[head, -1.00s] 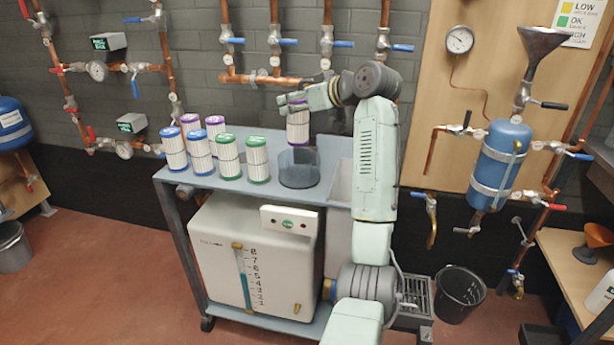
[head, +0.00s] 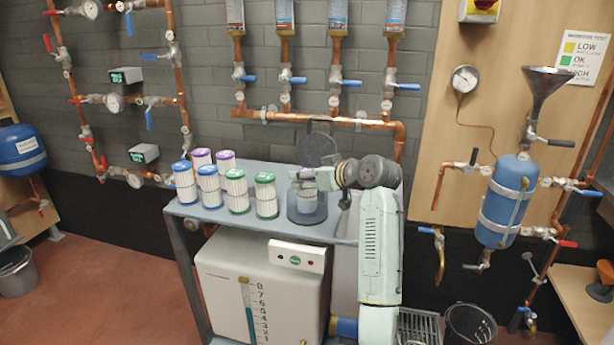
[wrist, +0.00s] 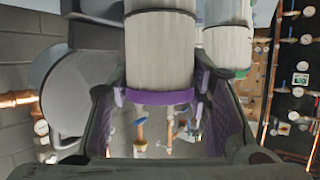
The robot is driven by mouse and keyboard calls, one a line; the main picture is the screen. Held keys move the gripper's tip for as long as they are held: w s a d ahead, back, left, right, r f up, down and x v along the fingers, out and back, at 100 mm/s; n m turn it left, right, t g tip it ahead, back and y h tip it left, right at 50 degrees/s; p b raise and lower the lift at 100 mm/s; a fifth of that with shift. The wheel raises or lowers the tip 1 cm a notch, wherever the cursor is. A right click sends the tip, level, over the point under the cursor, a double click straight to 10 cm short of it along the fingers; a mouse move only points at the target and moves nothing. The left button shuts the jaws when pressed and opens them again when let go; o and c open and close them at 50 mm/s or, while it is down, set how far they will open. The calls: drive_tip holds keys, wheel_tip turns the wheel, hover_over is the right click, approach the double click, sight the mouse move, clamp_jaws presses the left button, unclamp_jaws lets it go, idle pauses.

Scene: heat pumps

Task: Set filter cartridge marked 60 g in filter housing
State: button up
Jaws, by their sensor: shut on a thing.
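The filter housing (head: 305,216) is a dark see-through cup on the bench, with its round lid (head: 318,149) standing up behind it. My gripper (head: 304,181) is shut on a white pleated cartridge (head: 307,202), which is upright and at least partly inside the housing. The wrist view shows the held cartridge (wrist: 160,52) with its purple end ring between my fingers. No weight mark is readable on it. The cartridge's lower end is seen only dimly through the cup wall, so I cannot tell whether it touches the floor.
Several other cartridges stand left of the housing: blue-topped ones (head: 184,182), green-topped ones (head: 266,195) and purple-topped ones (head: 202,158) behind. Copper pipes with blue-handled valves (head: 290,80) run along the wall behind. A white tank (head: 262,290) stands under the bench.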

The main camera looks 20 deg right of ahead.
drive_tip(key=shift+f, duration=0.15)
drive_tip(key=o, duration=1.3)
drive_tip(key=shift+c, duration=0.2)
drive_tip(key=b+v, duration=0.2)
drive_tip(key=v, duration=1)
drive_tip(key=shift+d, duration=0.1)
